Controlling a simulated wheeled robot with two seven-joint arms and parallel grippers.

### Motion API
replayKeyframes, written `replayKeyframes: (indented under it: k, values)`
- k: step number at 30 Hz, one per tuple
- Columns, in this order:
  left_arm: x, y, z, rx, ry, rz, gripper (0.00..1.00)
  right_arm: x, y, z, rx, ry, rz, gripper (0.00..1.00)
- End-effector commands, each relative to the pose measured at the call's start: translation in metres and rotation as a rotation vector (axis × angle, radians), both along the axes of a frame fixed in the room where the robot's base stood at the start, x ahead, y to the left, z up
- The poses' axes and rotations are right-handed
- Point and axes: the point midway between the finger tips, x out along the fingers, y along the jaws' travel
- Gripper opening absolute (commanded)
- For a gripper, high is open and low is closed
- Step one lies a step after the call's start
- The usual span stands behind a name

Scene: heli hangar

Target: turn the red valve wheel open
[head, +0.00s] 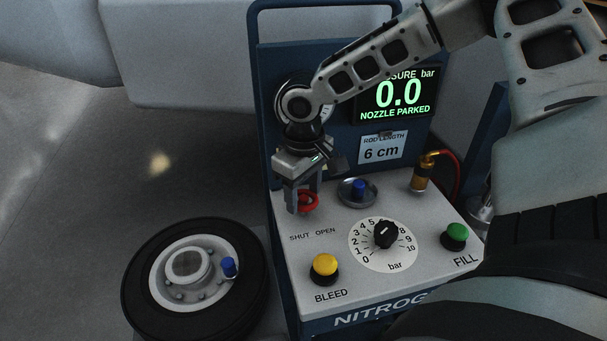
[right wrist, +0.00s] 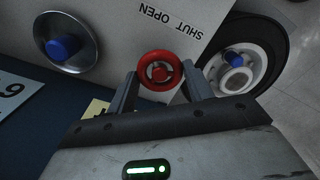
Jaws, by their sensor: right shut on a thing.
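The red valve wheel (head: 308,202) sits at the left rear of the cart's top panel, above the printed words SHUT and OPEN. My right gripper (head: 304,203) reaches down onto it from above. In the right wrist view the red wheel (right wrist: 160,71) lies between the two fingers of my right gripper (right wrist: 163,80), which are shut on it. The fingers and wrist hide part of the wheel in the head view. My left gripper is not in view.
The panel (head: 345,278) also carries a yellow BLEED button (head: 325,266), a black bar dial (head: 386,234), a green FILL button (head: 457,233), a blue cap in a dish (head: 358,190) and a brass nozzle (head: 420,177). The display (head: 398,97) reads 0.0, NOZZLE PARKED. A tyre (head: 143,277) lies left.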

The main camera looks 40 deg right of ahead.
Motion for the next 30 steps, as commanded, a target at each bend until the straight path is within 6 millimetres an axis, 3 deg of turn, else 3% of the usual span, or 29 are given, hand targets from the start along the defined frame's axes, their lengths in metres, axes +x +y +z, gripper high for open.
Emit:
replayKeyframes:
  k: [13,14,16,25,30]
  values:
    - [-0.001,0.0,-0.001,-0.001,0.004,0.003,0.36,-0.001,0.0,0.0,-0.001,0.003,0.016,0.28]
    - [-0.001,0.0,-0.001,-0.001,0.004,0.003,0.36,-0.001,0.0,0.0,-0.001,0.003,0.015,0.54]
    - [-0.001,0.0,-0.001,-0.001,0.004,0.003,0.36,-0.001,0.0,0.0,-0.001,0.002,0.015,0.73]
    - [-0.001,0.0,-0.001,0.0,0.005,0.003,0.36,0.0,0.0,0.001,-0.001,0.0,0.013,0.73]
    - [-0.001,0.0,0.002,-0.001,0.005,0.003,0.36,0.001,0.0,0.018,-0.001,-0.003,0.012,0.73]
